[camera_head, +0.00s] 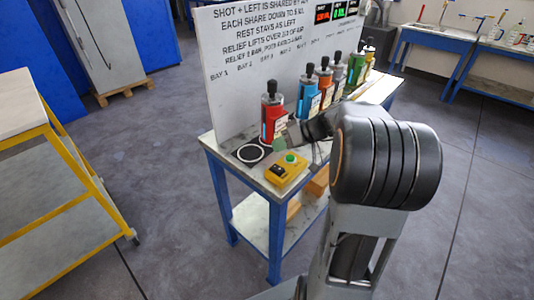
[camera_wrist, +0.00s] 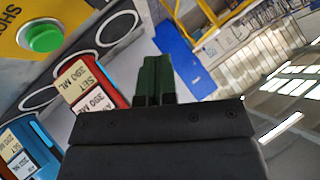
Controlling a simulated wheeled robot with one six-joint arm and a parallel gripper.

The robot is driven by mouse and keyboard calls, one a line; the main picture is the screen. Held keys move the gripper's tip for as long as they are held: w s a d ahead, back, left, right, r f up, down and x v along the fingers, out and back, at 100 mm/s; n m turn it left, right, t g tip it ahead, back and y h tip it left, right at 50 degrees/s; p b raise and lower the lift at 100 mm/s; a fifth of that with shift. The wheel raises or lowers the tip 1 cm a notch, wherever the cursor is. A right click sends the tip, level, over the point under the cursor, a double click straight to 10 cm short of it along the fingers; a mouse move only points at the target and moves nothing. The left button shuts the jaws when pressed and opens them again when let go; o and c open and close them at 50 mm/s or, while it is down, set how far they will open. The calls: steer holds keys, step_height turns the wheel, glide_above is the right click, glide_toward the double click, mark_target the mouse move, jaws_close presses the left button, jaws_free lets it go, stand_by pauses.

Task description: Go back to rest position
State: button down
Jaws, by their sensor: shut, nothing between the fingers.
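My gripper (camera_wrist: 155,80) shows in the wrist view as two dark green fingers side by side, shut with nothing between them. In the head view my arm reaches over the front of a blue-legged bench, and its dark wrist hides part of the gripper. A red vessel (camera_head: 272,118) with a black top stands on the bench just left of the gripper; it also shows in the wrist view (camera_wrist: 88,80) with a "SET 390 ML" label. A blue vessel (camera_head: 307,98) stands behind it. I cannot tell whether the gripper touches the red vessel.
Orange (camera_head: 324,84), white and green vessels line the bench farther back. A yellow box with a green button (camera_head: 287,168) sits at the bench front, beside a black pad with a white ring (camera_head: 249,153). A white sign board (camera_head: 240,62) rises behind. A yellow-framed cart (camera_head: 50,150) stands left.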

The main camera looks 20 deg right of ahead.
steer(key=shift+m, duration=0.3)
steer(key=s+f+m, duration=0.1)
steer(key=s+d+f+m+g+h, duration=0.1)
steer(key=f+m, duration=0.1)
steer(key=s+m+g+h, duration=0.1)
steer(key=s, duration=0.1)
steer(key=s+a+f+m+h, duration=0.1)
steer(key=s+a+f+m+g+h, duration=0.1)
steer(key=s, duration=0.1)
steer(key=shift+s+f+g, duration=0.15)
steer(key=shift+s+g, duration=0.15)
steer(key=shift+s, duration=0.05)
steer(key=s+a+r+n+t+h+p, duration=0.1)
steer(key=s+a+r+n+h, duration=0.2)
steer(key=s+a, duration=0.5)
steer(key=shift+s+a+r+h, duration=0.2)
steer(key=shift+a+r+h, duration=0.3)
steer(key=shift+h, duration=0.4)
